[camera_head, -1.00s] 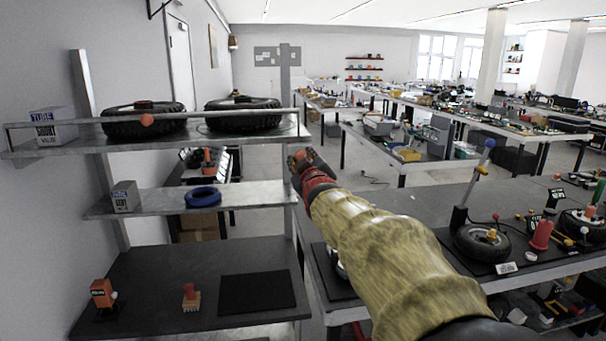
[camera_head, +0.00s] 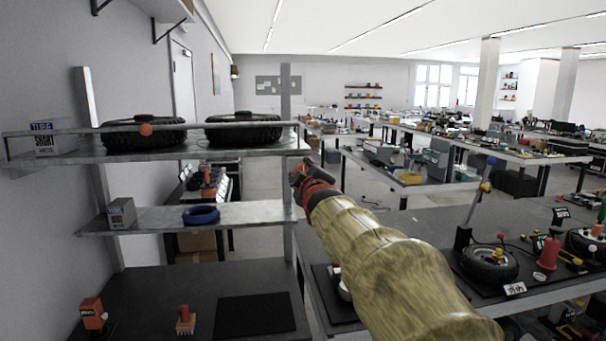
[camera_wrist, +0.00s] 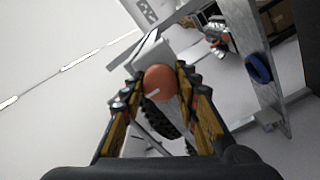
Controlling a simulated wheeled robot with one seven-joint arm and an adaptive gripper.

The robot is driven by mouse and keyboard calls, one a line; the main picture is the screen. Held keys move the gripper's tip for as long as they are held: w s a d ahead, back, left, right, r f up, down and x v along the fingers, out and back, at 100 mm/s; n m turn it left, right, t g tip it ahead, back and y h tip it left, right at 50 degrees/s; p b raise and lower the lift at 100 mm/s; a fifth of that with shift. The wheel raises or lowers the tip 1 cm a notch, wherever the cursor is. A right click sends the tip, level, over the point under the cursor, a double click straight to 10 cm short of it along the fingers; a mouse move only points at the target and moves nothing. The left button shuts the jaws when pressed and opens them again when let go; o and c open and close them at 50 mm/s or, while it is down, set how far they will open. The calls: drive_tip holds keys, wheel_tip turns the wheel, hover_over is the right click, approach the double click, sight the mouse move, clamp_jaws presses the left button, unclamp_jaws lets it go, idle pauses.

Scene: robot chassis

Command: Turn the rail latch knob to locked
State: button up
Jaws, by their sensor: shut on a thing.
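The latch knob (camera_wrist: 160,82) is round and orange-red with a short white line on its face, seen in the wrist view. My gripper (camera_wrist: 161,74) has a fingertip on each side of it and is shut on it. A pale grey block (camera_wrist: 152,52) is just beyond the knob. In the head view my gripper (camera_head: 303,174) is at the right end of the shelf, just below the rail (camera_head: 225,125); the knob is hidden there. I cannot tell from the line whether the latch is locked.
Two tyres (camera_head: 243,131) lie on the top shelf behind the rail. An orange ball (camera_head: 146,130) sits on the rail toward the left. A blue ring (camera_head: 201,215) and a grey box (camera_head: 121,213) are on the middle shelf. A workbench (camera_head: 420,228) stands to the right.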

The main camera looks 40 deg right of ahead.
drive_tip(key=o, duration=1.2)
drive_tip(key=shift+c, duration=0.2)
drive_tip(key=shift+a, duration=0.1)
drive_tip(key=v, duration=1.2)
